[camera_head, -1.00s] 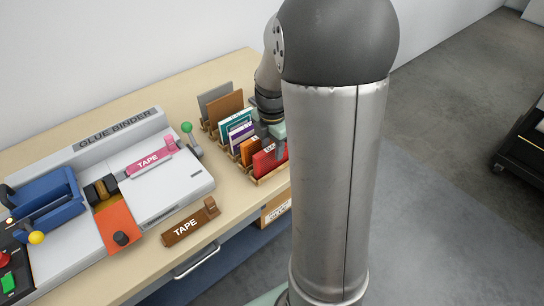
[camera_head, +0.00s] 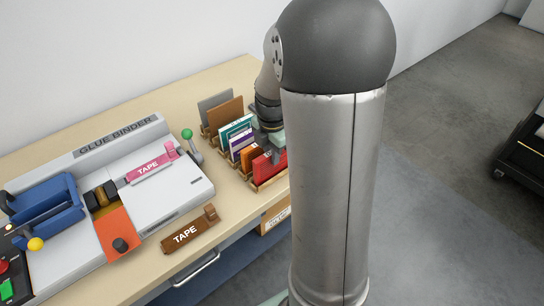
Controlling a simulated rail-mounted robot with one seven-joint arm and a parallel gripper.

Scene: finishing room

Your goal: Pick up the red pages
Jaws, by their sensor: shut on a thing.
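The red pages (camera_head: 264,168) stand in the front slot of a wooden rack (camera_head: 262,188) at the right end of the bench. My gripper (camera_head: 277,154) is right at their top edge, shut on them. My own arm hides the right part of the red pages and most of the gripper, so the exact hold is hard to see. The pages still look to be at rack level.
Behind the red pages the rack holds orange (camera_head: 250,153), purple (camera_head: 241,143), teal (camera_head: 235,128), brown (camera_head: 225,111) and grey (camera_head: 214,102) pieces. A glue binder (camera_head: 187,189) with a green-knobbed lever (camera_head: 187,134) is at left. A brown tape holder (camera_head: 187,233) lies in front.

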